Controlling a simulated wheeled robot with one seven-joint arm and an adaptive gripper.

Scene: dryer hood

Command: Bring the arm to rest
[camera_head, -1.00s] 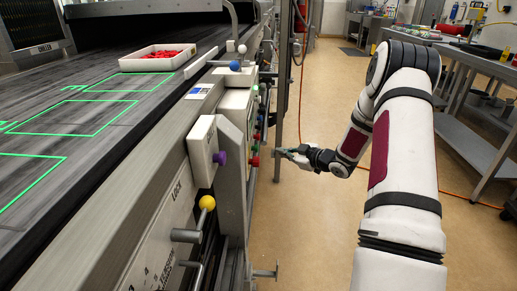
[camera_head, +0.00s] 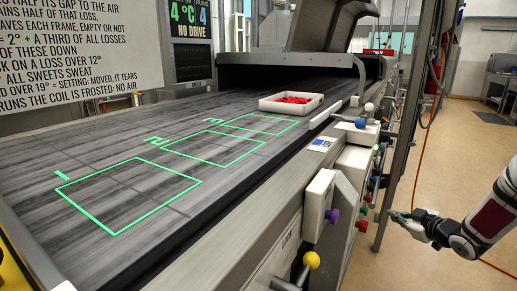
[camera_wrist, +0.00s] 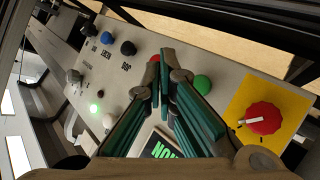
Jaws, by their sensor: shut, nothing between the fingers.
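My gripper (camera_head: 394,214) is at the right of the head view, beside the machine's side panel, with my arm reaching in from the right edge. In the wrist view my gripper (camera_wrist: 160,95) has its teal-lined fingers together with nothing held. Behind the fingers is a pale control panel (camera_wrist: 140,55) with blue and black knobs, a green button (camera_wrist: 202,84) and a lit green lamp (camera_wrist: 94,108). A red knob (camera_wrist: 264,117) on a yellow plate is to the right of the fingers. A small display (camera_wrist: 163,147) with green letters is partly hidden. I cannot tell whether the fingertips touch the panel.
The belt (camera_head: 110,130) carries several green outlined frames and a white tray (camera_head: 291,103) of red pieces. Purple (camera_head: 332,215), yellow (camera_head: 311,260) and blue (camera_head: 360,123) knobs stick out along the machine's side. A grey post (camera_head: 400,130) stands near my gripper. Open floor (camera_head: 465,130) lies at the right.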

